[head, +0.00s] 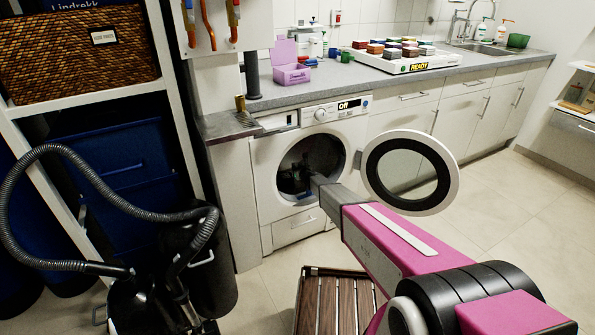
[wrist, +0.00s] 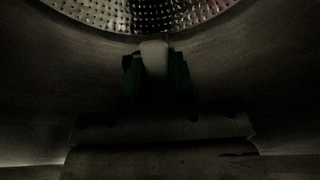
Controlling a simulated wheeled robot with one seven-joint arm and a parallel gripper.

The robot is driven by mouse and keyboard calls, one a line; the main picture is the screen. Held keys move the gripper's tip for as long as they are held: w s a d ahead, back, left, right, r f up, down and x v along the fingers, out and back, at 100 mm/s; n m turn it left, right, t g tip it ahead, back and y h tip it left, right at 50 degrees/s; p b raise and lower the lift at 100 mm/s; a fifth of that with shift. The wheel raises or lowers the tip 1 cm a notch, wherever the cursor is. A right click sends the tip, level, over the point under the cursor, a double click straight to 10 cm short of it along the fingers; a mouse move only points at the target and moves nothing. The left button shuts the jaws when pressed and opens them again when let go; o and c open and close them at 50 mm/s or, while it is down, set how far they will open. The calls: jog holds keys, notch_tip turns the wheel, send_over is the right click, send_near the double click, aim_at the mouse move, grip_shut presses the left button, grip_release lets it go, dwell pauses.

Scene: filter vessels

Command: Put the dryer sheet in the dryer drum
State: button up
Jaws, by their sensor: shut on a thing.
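The white dryer (head: 262,165) stands under the counter with its round door (head: 454,186) swung open to the right. My arm reaches through the opening, and my gripper (head: 292,180) is a dark shape inside the drum in the head view. In the dark wrist view my gripper (wrist: 155,72) is shut on a pale thing, seemingly the dryer sheet (wrist: 154,56), held between the green-sided fingers. The perforated metal drum wall (wrist: 125,14) shows beyond the fingertips. The sheet cannot be made out in the head view. Whether it touches the drum is too dark to tell.
The open door stands close to my arm's right side. A slatted wooden stool or crate (head: 338,302) is below my arm. A vacuum cleaner with a looped hose (head: 95,155) stands at left. On the counter are an open purple box (head: 292,75) and a tray marked READY (head: 395,67).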

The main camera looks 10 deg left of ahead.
jog(key=o, duration=1)
jog(key=shift+c, duration=0.2)
jog(key=shift+s, duration=0.1)
jog(key=s+d+r+n+g, duration=0.2)
jog(key=s+d+r+n, duration=0.3)
jog(key=s, duration=0.4)
jog(key=s+d+r+n+g+y, duration=0.1)
jog(key=s+d+r+n+g, duration=0.25)
jog(key=s+n, duration=0.45)
jog(key=s+d+r+n+g, duration=0.2)
jog(key=s+d+r+n, duration=0.25)
jog(key=s, duration=0.65)
jog(key=s+d+r+n+g+h, duration=0.2)
jog(key=s+d+n+h, duration=0.2)
jog(key=s+d, duration=0.6)
jog(key=s+d+r+n+g+h, duration=0.2)
jog(key=s+d+n+h, duration=0.3)
jog(key=s+d, duration=0.6)
jog(key=n+g, duration=0.1)
jog(key=n, duration=0.1)
jog(key=shift+s+r+n, duration=0.15)
jog(key=shift+n, duration=0.2)
